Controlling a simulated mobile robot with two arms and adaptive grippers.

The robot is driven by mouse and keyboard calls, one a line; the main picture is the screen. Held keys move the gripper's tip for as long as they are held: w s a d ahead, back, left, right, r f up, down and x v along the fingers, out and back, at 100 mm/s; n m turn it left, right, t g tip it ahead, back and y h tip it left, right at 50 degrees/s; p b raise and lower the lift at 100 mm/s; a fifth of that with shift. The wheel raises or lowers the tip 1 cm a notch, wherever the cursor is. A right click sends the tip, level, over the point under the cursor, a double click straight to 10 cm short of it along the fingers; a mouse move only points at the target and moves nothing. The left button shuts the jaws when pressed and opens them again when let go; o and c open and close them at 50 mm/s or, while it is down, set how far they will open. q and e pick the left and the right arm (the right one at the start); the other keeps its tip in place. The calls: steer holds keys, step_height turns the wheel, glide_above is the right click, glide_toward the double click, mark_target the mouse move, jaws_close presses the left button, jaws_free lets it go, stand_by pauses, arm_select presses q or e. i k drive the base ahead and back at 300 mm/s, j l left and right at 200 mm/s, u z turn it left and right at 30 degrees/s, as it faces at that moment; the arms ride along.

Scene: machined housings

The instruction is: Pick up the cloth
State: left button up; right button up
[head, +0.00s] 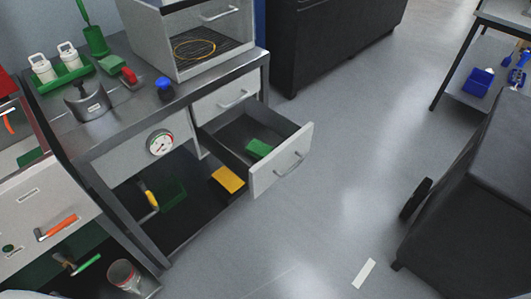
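I cannot tell for sure which thing is the cloth. A small green flat piece (259,148) lies in the open drawer (283,168) of the grey workbench. A yellow flat piece (229,180) with a dark side lies on the bench's lower shelf, below the drawer. Another small green piece (111,64) lies on the bench top beside a red item. Each is too small to tell whether it is fabric. Neither of my grippers shows in the head view.
The bench top (138,100) holds a green tray with white containers, a metal pot (86,103), a blue-topped item (164,88) and a cabinet (195,50). The open drawer juts over the floor. A dark cart (475,190) stands right. The middle floor is mostly clear.

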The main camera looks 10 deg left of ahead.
mark_target(258, 149)
steer(key=u, duration=2.3)
steer(key=z, duration=1.6)
steer(key=i+l+u, duration=0.2)
steer(key=l+u, duration=0.3)
steer(key=l, duration=0.5)
steer(key=l+u, duration=0.45)
steer(key=l, duration=0.6)
steer(key=i, duration=0.05)
